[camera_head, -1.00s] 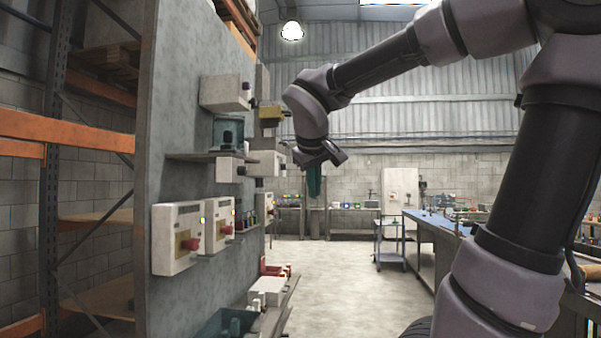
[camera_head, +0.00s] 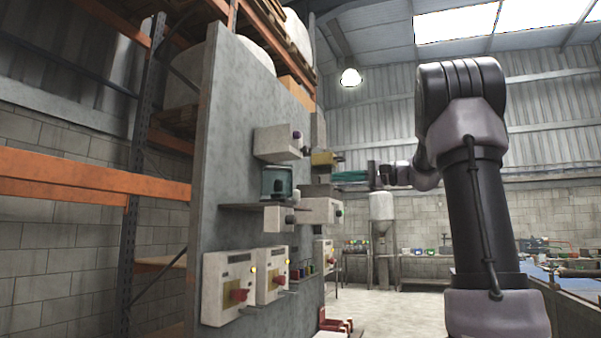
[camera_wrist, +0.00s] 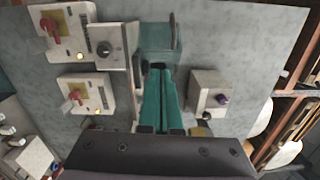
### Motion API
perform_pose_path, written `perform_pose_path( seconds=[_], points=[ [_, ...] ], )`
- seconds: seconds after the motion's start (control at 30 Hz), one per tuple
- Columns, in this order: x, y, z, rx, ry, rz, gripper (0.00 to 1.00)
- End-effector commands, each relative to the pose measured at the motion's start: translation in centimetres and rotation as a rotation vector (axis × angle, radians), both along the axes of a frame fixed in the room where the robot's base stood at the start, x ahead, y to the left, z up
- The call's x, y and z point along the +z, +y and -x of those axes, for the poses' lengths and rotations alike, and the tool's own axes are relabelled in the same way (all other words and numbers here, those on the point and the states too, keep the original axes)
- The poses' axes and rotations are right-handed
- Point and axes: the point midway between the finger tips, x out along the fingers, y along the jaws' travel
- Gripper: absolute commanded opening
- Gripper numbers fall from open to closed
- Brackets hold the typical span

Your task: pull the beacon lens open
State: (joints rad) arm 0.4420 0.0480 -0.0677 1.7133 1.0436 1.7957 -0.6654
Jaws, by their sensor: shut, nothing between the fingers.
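A teal see-through cover (camera_head: 277,182) with a dark round part inside stands on a small shelf on the grey wall panel; I take it for the beacon lens, though no label shows. In the wrist view this cover (camera_wrist: 160,36) is at the top middle, beyond my fingertips. My gripper (camera_head: 335,177) has long teal fingers pointing left toward the panel, to the right of the cover and apart from it in the head view. In the wrist view my gripper (camera_wrist: 158,67) is shut and empty, its tips just below the cover's image; whether they touch is unclear.
Grey boxes with knobs flank the cover: one with a purple knob (camera_head: 279,142) above, one with a dark knob (camera_head: 277,219) below. Control boxes with red knobs (camera_head: 230,288) sit lower. Open floor lies right of the panel.

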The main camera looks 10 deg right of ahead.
Motion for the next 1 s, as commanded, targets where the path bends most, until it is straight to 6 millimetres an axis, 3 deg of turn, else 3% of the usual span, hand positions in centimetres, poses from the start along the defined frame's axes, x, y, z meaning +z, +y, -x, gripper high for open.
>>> perform_pose_path(
  seconds=[0.1,0.23,0.67,0.8,1.0],
  points=[
    [1.3,-1.3,-0.5,-0.022,-0.041,-0.047,0.00],
    [1.5,-0.5,-1.2,-0.022,-0.048,-0.052,0.00],
    [2.2,6.7,-6.2,-0.020,-0.045,-0.051,0.00],
    [2.5,8.9,-5.8,-0.021,-0.046,-0.050,0.00],
    [2.6,10.4,-5.5,-0.023,-0.044,-0.051,0.00]
  ],
)
